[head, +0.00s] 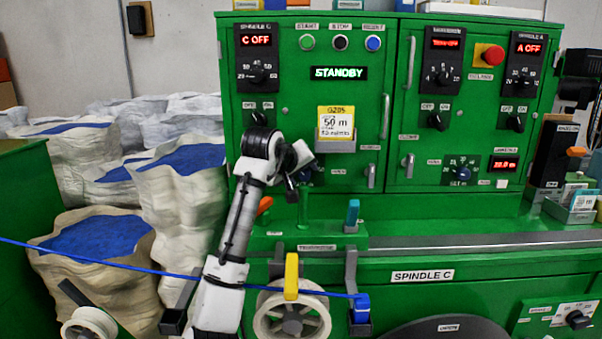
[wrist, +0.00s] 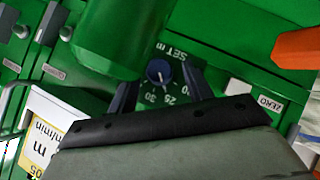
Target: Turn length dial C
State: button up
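Length dial C is a round blue knob (wrist: 160,72) with a white pointer mark, on a dark plate marked "SET m". The numbers 25 and 30 show beside it in the wrist view; part of the scale is hidden. In the head view my gripper (head: 298,182) is at the left green cabinet door, in front of the dial, and largely covers it. In the wrist view my gripper (wrist: 158,85) is open, with one dark finger on each side of the knob and gaps between. I cannot tell whether the fingertips reach around it.
A card reading "50 m" (head: 336,118) hangs just above my gripper. A green housing (wrist: 115,35) is close beside the fingers in the wrist view. An orange part (wrist: 298,46) is at upper right there. A similar dial (head: 462,173) is on the right door. Blue cable (head: 130,268) crosses below.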

jog(key=b+v, duration=0.2)
jog(key=v, duration=1.2)
